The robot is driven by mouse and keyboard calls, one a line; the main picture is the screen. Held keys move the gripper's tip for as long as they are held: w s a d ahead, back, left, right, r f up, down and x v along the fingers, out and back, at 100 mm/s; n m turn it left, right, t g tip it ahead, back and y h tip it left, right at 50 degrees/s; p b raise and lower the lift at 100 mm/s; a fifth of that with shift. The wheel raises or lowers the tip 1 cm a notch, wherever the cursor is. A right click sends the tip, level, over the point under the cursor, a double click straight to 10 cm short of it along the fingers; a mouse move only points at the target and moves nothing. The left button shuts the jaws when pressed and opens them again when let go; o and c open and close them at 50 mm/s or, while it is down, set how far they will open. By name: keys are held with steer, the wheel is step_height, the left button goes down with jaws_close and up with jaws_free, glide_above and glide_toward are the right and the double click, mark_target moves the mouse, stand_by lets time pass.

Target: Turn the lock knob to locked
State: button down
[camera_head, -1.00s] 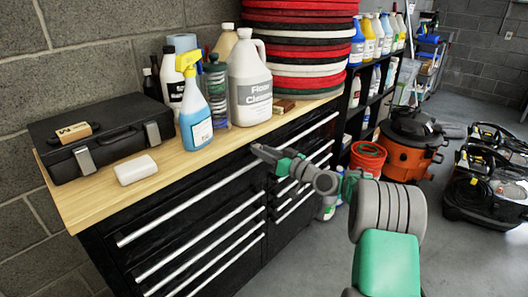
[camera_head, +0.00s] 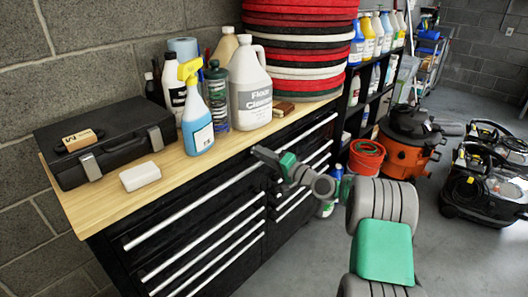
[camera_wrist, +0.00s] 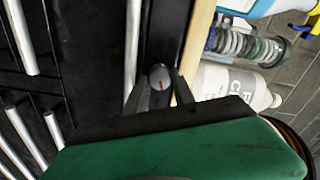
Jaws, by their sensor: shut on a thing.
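The lock knob (camera_wrist: 159,77) is a small round grey knob with a red mark, on the black front of the tool cabinet just below the wooden top. In the wrist view my gripper (camera_wrist: 158,88) has its two dark fingers on either side of the knob, shut on it. The red line on the knob runs nearly up and down in that view, slightly tilted. In the head view my gripper (camera_head: 260,154) is at the cabinet's upper front edge, and the knob is hidden there.
The cabinet (camera_head: 185,225) has several drawers with long silver handles. On its wooden top (camera_head: 95,200) stand a black case (camera_head: 105,150), a white block (camera_head: 140,176), a spray bottle (camera_head: 197,122), a floor cleaner jug (camera_head: 250,95) and stacked pads (camera_head: 300,55). An orange vacuum (camera_head: 405,150) stands right.

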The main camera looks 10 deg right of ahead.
steer(key=shift+m+p, duration=1.1)
steer(key=shift+m, duration=1.1)
steer(key=c, duration=1.1)
jaws_free()
steer(key=shift+o, duration=0.2)
steer(key=shift+f, duration=0.1)
